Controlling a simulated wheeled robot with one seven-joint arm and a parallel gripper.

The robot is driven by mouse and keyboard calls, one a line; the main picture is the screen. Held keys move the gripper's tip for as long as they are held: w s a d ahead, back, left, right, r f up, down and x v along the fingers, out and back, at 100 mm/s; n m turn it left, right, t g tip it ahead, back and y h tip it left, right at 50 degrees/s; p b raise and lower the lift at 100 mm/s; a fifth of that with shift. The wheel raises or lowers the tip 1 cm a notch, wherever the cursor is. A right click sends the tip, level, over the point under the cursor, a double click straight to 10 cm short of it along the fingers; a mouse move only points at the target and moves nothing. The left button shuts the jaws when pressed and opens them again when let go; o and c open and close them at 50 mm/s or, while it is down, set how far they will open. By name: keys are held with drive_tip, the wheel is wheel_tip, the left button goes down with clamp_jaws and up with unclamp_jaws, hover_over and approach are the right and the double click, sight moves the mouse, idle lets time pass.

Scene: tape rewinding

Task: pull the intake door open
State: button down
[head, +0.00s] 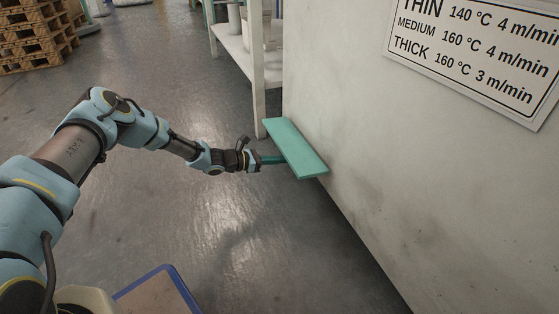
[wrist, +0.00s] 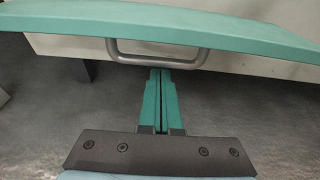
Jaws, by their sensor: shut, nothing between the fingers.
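The intake door (head: 297,148) is a teal panel standing out from the pale machine wall. In the wrist view its teal edge (wrist: 160,22) spans the top. A grey D-shaped handle (wrist: 130,59) hangs below that edge in the wrist view. It is hidden in the head view. My gripper (head: 281,160) reaches to the door's left edge. In the wrist view its teal fingers (wrist: 160,72) are shut together and empty, tips right by the middle of the handle's bar. I cannot tell whether they touch it.
The pale machine wall (head: 400,160) fills the right, with a sign (head: 480,55) on it. A white shelf rack (head: 258,70) stands behind the door. Wooden pallets (head: 35,35) are at the far left. A blue-edged object (head: 165,290) is at the bottom. The grey floor between is clear.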

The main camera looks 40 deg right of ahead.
drive_tip(key=r+y+p, duration=0.1)
drive_tip(key=p, duration=0.1)
drive_tip(key=r+y+p, duration=0.1)
drive_tip(key=p, duration=0.1)
drive_tip(key=r+t+p, duration=0.1)
drive_tip(key=p, duration=0.1)
drive_tip(key=shift+w+a+y, duration=0.1)
drive_tip(key=shift+a+y, duration=0.2)
drive_tip(key=shift+y, duration=0.1)
wheel_tip(320, 180, down, 5)
drive_tip(key=b, duration=0.3)
drive_tip(key=p+v, duration=0.5)
drive_tip(key=v, duration=0.5)
drive_tip(key=shift+a, duration=0.45)
